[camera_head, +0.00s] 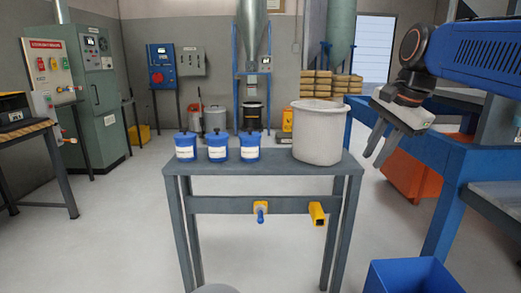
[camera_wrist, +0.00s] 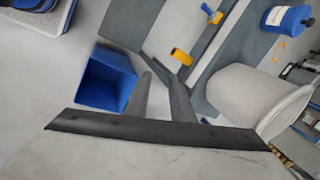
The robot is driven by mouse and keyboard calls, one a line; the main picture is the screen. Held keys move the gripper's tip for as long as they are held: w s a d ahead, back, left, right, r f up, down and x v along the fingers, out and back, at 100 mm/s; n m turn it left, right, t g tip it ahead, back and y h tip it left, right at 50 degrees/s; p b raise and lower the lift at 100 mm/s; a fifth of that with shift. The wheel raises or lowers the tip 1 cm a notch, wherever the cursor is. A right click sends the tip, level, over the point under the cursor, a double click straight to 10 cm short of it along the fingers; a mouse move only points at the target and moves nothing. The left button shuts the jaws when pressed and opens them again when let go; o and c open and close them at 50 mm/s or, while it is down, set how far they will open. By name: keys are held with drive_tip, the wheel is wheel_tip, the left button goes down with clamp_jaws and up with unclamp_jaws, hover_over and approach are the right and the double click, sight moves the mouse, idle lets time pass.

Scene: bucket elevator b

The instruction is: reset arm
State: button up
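My gripper (camera_head: 374,160) hangs at the right in the head view, to the right of the large white bucket and past the grey table's right end. Its two fingers point down and left with a gap between them, and nothing is between them. In the wrist view the fingers (camera_wrist: 158,76) also stand apart and empty. My blue arm comes in from the upper right of the head view and is bent, with the wrist tilted downward.
A grey table (camera_head: 262,170) bears three blue-lidded jars (camera_head: 218,152) and a white bucket (camera_head: 318,138). A yellow part (camera_head: 317,214) projects from its front. A blue bin (camera_head: 412,277) stands on the floor at front right. A blue frame (camera_head: 455,170) is at the right.

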drive_tip(key=s+f+n+h, duration=0.1)
drive_tip(key=s+f+n, duration=1.2)
drive_tip(key=s+f, duration=0.8)
wheel_tip(320, 180, down, 4)
drive_tip(key=shift+d+f+t+h, duration=0.15)
drive_tip(key=shift+d+t+h, duration=0.15)
drive_tip(key=shift+d+t, duration=0.1)
drive_tip(key=shift+s, duration=0.1)
